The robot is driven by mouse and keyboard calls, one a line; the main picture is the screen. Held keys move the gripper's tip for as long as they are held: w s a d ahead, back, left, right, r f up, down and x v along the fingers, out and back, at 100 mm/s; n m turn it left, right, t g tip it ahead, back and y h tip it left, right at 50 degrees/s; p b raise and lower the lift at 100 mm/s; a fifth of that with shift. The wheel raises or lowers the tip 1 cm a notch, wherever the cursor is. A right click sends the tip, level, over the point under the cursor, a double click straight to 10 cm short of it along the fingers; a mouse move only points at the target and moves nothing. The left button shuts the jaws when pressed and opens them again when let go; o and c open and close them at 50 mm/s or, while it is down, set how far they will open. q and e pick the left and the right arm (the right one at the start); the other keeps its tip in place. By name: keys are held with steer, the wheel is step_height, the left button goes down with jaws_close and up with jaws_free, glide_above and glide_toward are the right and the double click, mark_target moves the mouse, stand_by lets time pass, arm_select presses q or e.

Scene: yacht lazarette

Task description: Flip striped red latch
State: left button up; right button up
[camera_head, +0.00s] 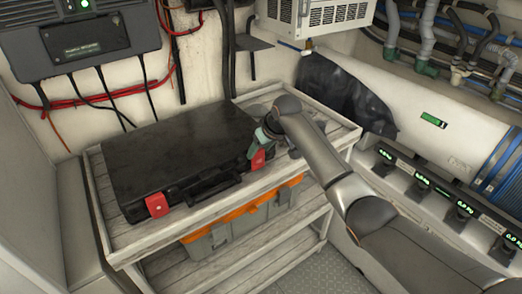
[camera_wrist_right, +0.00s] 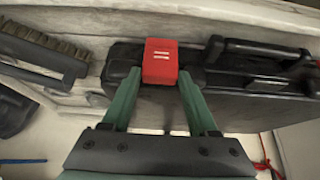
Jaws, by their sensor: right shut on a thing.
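A black case (camera_head: 180,150) lies closed on the top shelf of a wooden cart, with a handle (camera_head: 212,187) on its front edge. The striped red latch (camera_head: 258,161) is on the right part of that edge. In the right wrist view the latch (camera_wrist_right: 160,61) shows two pale stripes. My right gripper (camera_head: 256,147) is shut on this latch, with its green fingers (camera_wrist_right: 160,80) on both sides of it. A second red latch (camera_head: 157,206) sits at the left of the front edge, apart from the gripper. My left gripper is not in view.
A brush (camera_wrist_right: 42,50) lies beside the case in the wrist view. A grey and orange toolbox (camera_head: 240,226) stands on the lower shelf. The cart's top shelf (camera_head: 128,244) has a narrow bare strip in front of the case. Gauges and a white tank (camera_head: 440,125) are at the right.

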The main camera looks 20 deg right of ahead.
stand_by(0.3)
steer(key=o, duration=1.4)
steer(key=b+v, duration=0.1)
steer(key=v, duration=1.1)
steer(key=shift+s+r, duration=0.15)
steer(key=shift+r, duration=0.05)
